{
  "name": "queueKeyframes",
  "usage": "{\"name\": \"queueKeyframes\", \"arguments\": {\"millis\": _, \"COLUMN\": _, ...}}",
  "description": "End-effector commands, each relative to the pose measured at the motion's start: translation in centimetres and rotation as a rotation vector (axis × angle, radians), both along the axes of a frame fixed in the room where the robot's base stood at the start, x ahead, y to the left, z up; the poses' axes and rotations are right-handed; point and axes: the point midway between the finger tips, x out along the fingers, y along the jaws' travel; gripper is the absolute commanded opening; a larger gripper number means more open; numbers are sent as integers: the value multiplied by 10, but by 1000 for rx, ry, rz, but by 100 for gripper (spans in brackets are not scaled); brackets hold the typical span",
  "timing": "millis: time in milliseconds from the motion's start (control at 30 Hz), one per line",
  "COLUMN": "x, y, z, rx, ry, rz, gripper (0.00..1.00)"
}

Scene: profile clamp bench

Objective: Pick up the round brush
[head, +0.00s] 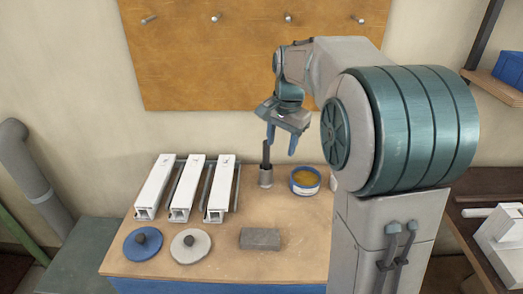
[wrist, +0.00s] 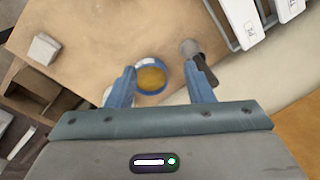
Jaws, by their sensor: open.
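The round brush appears to be the dark upright handle (head: 266,153) standing in a small grey cup (head: 266,177) at the back of the bench. Its lower end is hidden in the cup. In the wrist view the dark handle (wrist: 207,72) and the cup (wrist: 189,46) show beside the right finger. My gripper (head: 281,141) is open and empty, pointing down, above and slightly right of the handle in the head view. In the wrist view the gap between my fingers (wrist: 163,68) lies over the tin, left of the handle. I cannot tell whether a finger touches the handle.
A blue-banded tin with yellow-brown contents (head: 305,180) stands right of the cup. Three white profiles (head: 188,188) lie left of it. A blue disc (head: 142,244), a pale disc (head: 190,246) and a grey block (head: 260,239) lie in front. A pegboard (head: 250,60) is behind.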

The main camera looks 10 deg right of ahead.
Motion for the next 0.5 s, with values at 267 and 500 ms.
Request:
{"name": "queueKeyframes", "arguments": {"millis": 267, "x": 93, "y": 3, "z": 5, "rx": -4, "ry": 75, "rz": -310, "gripper": 47}}
{"name": "queueKeyframes", "arguments": {"millis": 500, "x": 131, "y": 8, "z": -4, "rx": -19, "ry": 104, "rz": -462, "gripper": 47}}
